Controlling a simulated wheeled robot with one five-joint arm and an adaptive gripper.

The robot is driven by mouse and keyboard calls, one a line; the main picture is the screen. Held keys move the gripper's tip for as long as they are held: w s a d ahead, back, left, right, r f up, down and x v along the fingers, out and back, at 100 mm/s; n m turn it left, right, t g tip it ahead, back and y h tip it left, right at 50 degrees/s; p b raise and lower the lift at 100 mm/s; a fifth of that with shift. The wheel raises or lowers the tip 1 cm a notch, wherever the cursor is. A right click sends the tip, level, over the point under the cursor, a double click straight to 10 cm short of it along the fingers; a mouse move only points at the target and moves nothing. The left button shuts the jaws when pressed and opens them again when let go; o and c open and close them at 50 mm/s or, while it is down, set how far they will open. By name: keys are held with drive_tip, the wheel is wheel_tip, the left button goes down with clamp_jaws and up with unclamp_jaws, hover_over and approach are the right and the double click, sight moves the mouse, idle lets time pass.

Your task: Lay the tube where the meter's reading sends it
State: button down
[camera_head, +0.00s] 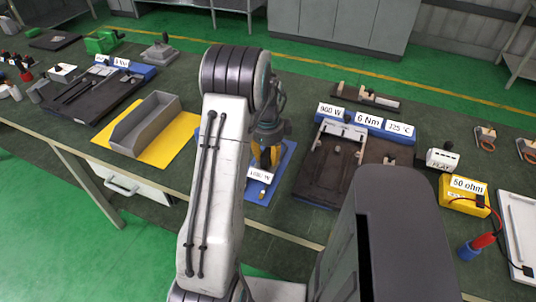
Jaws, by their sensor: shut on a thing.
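The meter (464,196) is a yellow box at the right and reads "50 ohm". A dark fixture (325,180) stands right of my gripper, with signs "900 W", "6 Nm" and "125 °C". A grey open tray (145,122) sits on a yellow mat (180,140).
A red-and-blue probe (480,243) on a lead lies by the meter. A block marked "FLAT" (442,158) stands behind the meter. A white-framed board (518,225) is at the right edge. Green bench top is clear between the yellow mat and the left fixture.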

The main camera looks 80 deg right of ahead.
drive_tip(key=c, duration=1.1)
unclamp_jaws()
drive_tip(key=shift+o, duration=0.2)
